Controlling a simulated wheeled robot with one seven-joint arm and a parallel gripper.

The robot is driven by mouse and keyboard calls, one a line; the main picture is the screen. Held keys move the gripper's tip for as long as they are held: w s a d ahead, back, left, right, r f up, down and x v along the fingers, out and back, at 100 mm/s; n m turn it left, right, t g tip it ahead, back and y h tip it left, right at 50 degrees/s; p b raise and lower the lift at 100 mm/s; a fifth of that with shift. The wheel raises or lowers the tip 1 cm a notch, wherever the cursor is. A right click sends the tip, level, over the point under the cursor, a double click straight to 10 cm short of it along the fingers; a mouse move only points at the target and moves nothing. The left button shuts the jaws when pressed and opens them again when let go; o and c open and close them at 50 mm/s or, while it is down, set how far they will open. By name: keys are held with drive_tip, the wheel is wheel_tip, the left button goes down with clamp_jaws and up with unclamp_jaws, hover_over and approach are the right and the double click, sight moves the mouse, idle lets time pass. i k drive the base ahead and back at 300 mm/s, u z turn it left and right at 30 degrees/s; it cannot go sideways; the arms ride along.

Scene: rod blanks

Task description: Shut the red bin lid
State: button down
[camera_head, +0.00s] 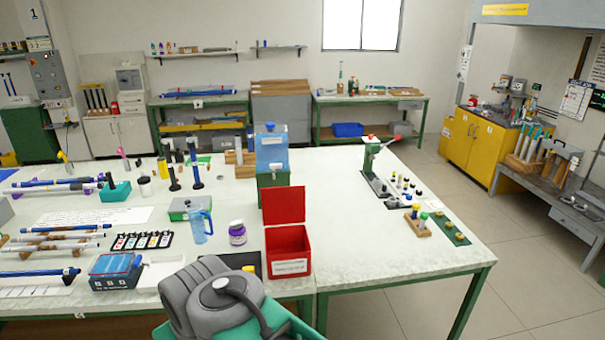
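The red bin (290,262) stands at the front of the white table, just right of the picture's middle-left, with a white label on its front. Its red lid (284,205) stands up open at the back of the bin, nearly upright. The inside of the bin looks red and empty as far as I can see. My grey arm links show at the bottom, in front of and left of the bin. My gripper's fingers are not visible.
A blue water container (271,152) on a green stand is behind the lid. A purple-labelled jar (237,233) and a blue jug (199,226) stand left of the bin. A green press (372,165) stands at the back right.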

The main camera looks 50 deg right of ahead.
sight(280, 205)
drive_tip(key=z, duration=0.45)
drive_tip(key=i, duration=1.5)
drive_tip(key=z, duration=0.3)
